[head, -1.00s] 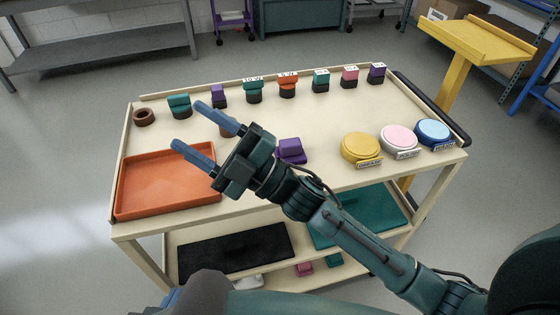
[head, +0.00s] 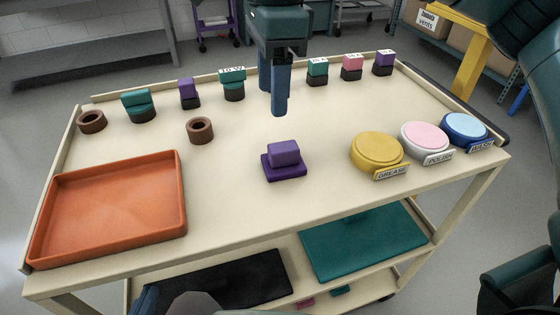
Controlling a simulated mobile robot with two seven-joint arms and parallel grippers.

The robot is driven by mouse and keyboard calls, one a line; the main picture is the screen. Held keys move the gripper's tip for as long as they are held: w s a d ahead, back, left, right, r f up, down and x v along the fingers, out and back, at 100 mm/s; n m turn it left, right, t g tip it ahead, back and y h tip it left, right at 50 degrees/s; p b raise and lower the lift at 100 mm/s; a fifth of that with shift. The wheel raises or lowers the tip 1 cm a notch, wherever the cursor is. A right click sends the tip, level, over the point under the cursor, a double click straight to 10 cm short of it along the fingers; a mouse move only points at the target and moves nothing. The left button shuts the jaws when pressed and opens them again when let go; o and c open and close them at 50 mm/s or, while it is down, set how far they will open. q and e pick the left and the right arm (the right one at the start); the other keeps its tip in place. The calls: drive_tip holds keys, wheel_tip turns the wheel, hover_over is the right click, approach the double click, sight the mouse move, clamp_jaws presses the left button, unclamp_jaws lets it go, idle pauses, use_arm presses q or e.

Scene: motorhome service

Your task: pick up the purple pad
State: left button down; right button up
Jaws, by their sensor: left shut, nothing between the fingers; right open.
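The purple pad (head: 284,166) lies flat near the middle of the cream cart top; it has a lighter purple block on a wider dark purple base. My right gripper (head: 273,94) points down at the top centre, beyond the pad in the picture and apart from it. Its two blue fingers are spread, one partly behind the other, with nothing visible between them. Its height above the cart top is hard to tell. My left gripper is not in view.
An orange tray (head: 112,208) sits at the left. Yellow (head: 377,149), pink (head: 425,138) and blue (head: 466,127) round pads stand at the right. Several blocks line the back, and a brown ring (head: 200,130) lies left of the gripper. The surface around the purple pad is clear.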

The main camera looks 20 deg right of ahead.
drive_tip(key=b, duration=0.1)
hover_over(284, 146)
drive_tip(key=f, duration=0.6)
drive_tip(key=shift+a+f, duration=0.25)
drive_tip(key=shift+a, duration=0.1)
drive_tip(key=shift+d+f+b, duration=0.15)
drive_tip(key=shift+f, duration=1.35)
drive_tip(key=shift+d+f+b, duration=0.15)
drive_tip(key=shift+f, duration=1.35)
drive_tip(key=shift+c, duration=0.2)
drive_tip(key=c, duration=1)
